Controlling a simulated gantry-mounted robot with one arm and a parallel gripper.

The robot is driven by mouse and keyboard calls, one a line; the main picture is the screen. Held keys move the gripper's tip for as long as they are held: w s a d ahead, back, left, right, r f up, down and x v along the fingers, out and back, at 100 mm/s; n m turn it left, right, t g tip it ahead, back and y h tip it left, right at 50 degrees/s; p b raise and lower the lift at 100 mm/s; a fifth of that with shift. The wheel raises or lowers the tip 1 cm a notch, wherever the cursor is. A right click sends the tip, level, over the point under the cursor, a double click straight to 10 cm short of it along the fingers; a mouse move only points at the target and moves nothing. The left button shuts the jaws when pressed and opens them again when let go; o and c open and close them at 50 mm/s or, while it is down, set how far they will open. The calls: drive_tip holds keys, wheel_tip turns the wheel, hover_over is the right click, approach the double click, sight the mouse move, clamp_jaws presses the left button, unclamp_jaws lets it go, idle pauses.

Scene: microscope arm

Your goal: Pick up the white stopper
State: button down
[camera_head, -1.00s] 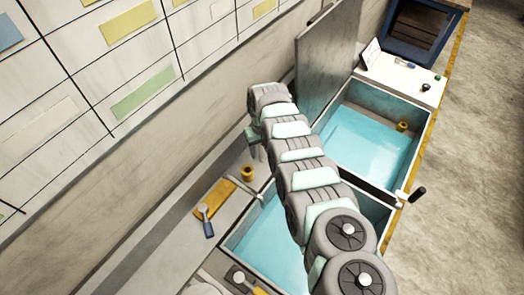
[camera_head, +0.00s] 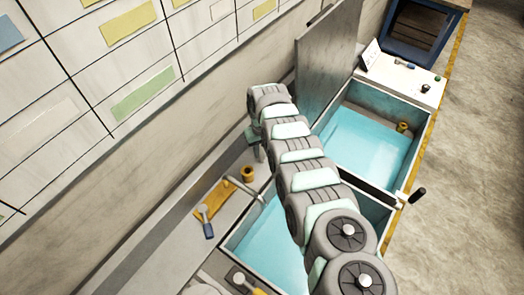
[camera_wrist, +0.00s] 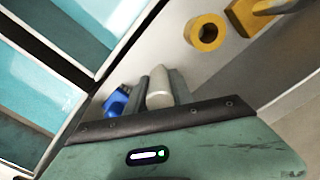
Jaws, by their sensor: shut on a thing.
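The white stopper (camera_wrist: 159,87) is a pale, rounded, upright piece in the wrist view. It sits between the two grey fingers of my gripper (camera_wrist: 160,84), which are shut on it. In the head view my gripper (camera_head: 256,150) hangs at the far end of my arm, near the back wall and behind the near basin. I cannot make out the stopper in that view. The stopper's lower part is hidden by my gripper's body in the wrist view.
A yellow ring (camera_head: 247,174) stands beside the near basin (camera_head: 262,236); it also shows in the wrist view (camera_wrist: 205,32). A blue object (camera_wrist: 117,102) shows beside my left finger. A blue-handled tool (camera_head: 207,228) lies by a yellow plate (camera_head: 214,198). The far basin (camera_head: 413,162) lies to the right.

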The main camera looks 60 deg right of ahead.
drive_tip(key=shift+r, duration=0.1)
wheel_tip(320, 180, up, 20)
idle(0.4)
